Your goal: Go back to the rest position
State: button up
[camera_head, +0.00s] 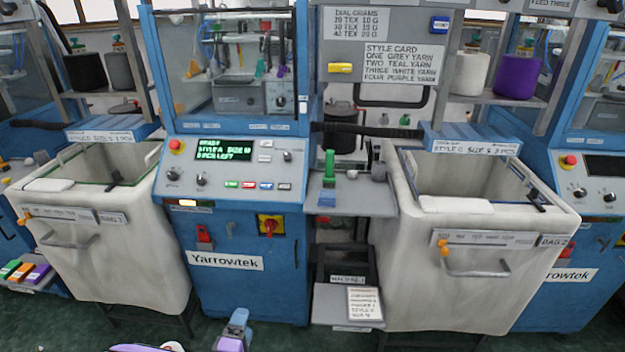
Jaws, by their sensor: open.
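No fingertips of my gripper can be made out in the head view. At the bottom edge, a blue-grey and purple piece and a dark and pink piece poke into the picture. They may be parts of my arm or body, but too little shows to tell. Ahead stands a blue Yarrowtek knitting machine (249,265) with a lit green-text screen (223,151). No hold on any thing can be seen.
Big pale bins, the left one (120,268) and the right one (470,285), flank the machine. A small grey shelf (350,198) and a low step with a card (365,303) stand between. Purple (519,75) and white (470,72) yarn cones sit upper right. Green floor shows in front.

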jog(key=w+d+r+m+g+h, duration=0.2)
jog(key=w+d+r+m+g, duration=0.15)
jog(key=d+r, duration=0.4)
jog(key=w+d+r+m+g+h, duration=0.3)
jog(key=w+d+r+g, duration=0.15)
jog(key=r, duration=0.65)
jog(key=w+d+r+m+g+h, duration=0.2)
jog(key=w+d+r+m+g, duration=0.1)
jog(key=d+r, duration=0.5)
jog(key=s+d+r+m+g+y, duration=0.1)
jog(key=d+r+m+g, duration=0.15)
jog(key=d+r, duration=0.65)
jog(key=s+d+r+m+g+y, duration=0.2)
jog(key=s+d+r+y, duration=0.3)
jog(key=s+d+r, duration=0.7)
jog(key=s+d+r+m+t+y, duration=0.1)
jog(key=s+d+r+y, duration=0.1)
jog(key=s, duration=0.5)
jog(key=s+d+r+m+t+y, duration=0.1)
jog(key=s+d+r+t, duration=0.1)
jog(key=s+d+r, duration=0.3)
jog(key=shift+s+d+r+y, duration=0.2)
jog(key=shift+s+d+y, duration=0.15)
jog(key=shift+s, duration=1.1)
